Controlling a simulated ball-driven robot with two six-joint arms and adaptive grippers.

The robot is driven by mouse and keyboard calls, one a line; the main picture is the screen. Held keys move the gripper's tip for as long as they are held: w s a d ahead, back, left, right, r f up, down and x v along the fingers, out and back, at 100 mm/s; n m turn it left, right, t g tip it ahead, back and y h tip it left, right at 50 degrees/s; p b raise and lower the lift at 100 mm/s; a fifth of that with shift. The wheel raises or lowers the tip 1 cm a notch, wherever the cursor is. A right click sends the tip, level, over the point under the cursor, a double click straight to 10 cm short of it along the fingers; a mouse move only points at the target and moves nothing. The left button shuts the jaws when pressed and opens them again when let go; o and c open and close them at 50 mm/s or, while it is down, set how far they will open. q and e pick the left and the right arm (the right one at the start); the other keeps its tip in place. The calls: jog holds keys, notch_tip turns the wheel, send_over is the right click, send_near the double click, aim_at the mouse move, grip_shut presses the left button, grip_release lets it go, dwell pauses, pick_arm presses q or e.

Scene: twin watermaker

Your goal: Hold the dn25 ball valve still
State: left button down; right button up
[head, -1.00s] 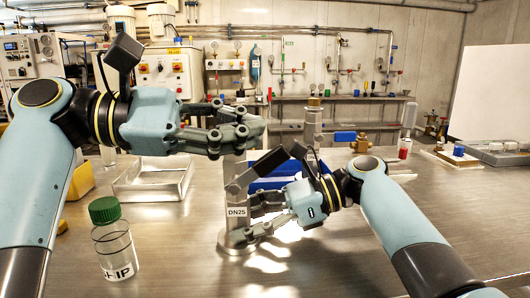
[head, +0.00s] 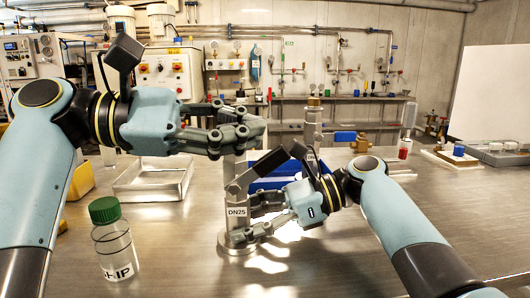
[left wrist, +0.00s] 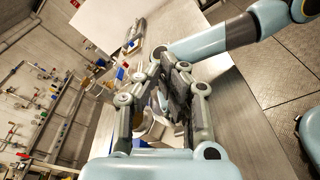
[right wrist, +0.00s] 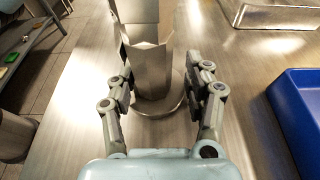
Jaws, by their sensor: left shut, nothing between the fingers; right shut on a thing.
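The dn25 ball valve (head: 237,224) appears as an upright grey metal body with a "DN25" label, on a round base on the bench. My right gripper (head: 247,214) is shut on it low down, from the right. In the right wrist view the fingers (right wrist: 160,88) flank the grey metal body (right wrist: 151,70), which stands upright on its round base. My left gripper (head: 243,132) is shut and empty, just above the valve's top in the head view. Its fingers hide whatever lies behind them. The left wrist view shows its fingers (left wrist: 163,75) close together.
A green-capped bottle (head: 111,240) stands at the front left. A blue bin (head: 283,178) sits behind my right gripper and shows in the right wrist view (right wrist: 300,110). A blue-handled brass fitting (head: 360,142) stands farther back.

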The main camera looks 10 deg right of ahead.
dwell(0.4)
pick_arm(q)
jog(key=shift+d+f, duration=0.25)
jog(key=shift+f, duration=0.05)
